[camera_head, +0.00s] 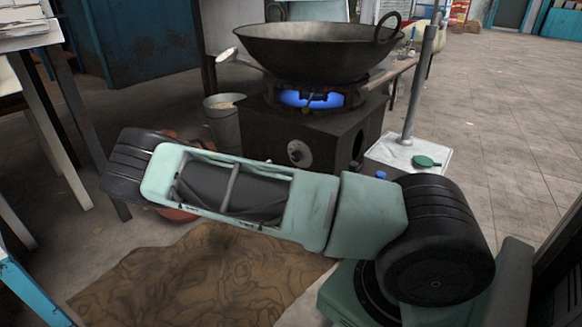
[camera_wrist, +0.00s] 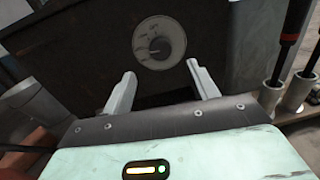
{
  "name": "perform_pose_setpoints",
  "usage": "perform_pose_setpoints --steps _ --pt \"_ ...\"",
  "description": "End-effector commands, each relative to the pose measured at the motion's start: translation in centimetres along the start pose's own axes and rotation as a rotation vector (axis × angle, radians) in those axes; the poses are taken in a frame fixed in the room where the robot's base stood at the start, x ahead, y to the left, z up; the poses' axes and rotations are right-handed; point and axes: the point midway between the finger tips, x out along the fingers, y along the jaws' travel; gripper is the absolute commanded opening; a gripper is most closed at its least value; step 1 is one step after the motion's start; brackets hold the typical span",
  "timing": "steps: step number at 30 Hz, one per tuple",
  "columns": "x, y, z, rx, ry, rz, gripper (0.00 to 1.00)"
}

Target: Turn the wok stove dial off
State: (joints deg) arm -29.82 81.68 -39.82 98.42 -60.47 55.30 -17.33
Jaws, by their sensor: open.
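The wok stove (camera_head: 330,135) is a dark box with a blue flame burning under a large black wok (camera_head: 315,50). Its dial (camera_head: 299,153) is a round pale plate with a dark knob on the front face. In the wrist view the dial (camera_wrist: 159,43) lies ahead, past the fingertips and centred between them. My gripper (camera_wrist: 160,80) is open and empty, with its two pale fingers apart and not touching the knob. In the head view my arm crosses in front of the stove and the gripper itself is not clearly seen.
A metal bucket (camera_head: 224,120) stands left of the stove. A white box (camera_head: 407,158) with a metal post and a green cap stands at its right. In the wrist view, metal cups (camera_wrist: 296,92) with dark handles stand at the right. A brown mat (camera_head: 205,280) lies in front.

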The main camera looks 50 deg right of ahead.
Motion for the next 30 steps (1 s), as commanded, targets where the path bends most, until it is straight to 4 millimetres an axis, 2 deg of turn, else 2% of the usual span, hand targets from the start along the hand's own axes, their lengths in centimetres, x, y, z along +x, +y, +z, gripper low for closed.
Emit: perform_pose_setpoints --steps 1,6,12,18,25,26,30 --pt "1.2 -0.1 -0.5 0.0 -0.002 -0.003 0.59" --pt "4.6 -0.1 -0.5 0.001 -0.001 -0.003 0.59" --pt "7.3 0.0 -0.3 0.001 0.0 -0.001 0.59" --pt "8.3 0.0 -0.1 0.001 0.0 -0.001 0.59" --pt "8.4 0.0 0.0 0.0 0.0 0.0 0.59" --pt "8.4 0.0 0.0 0.0 0.0 0.0 0.56" --pt "8.4 0.0 0.0 0.0 0.0 0.0 0.17"
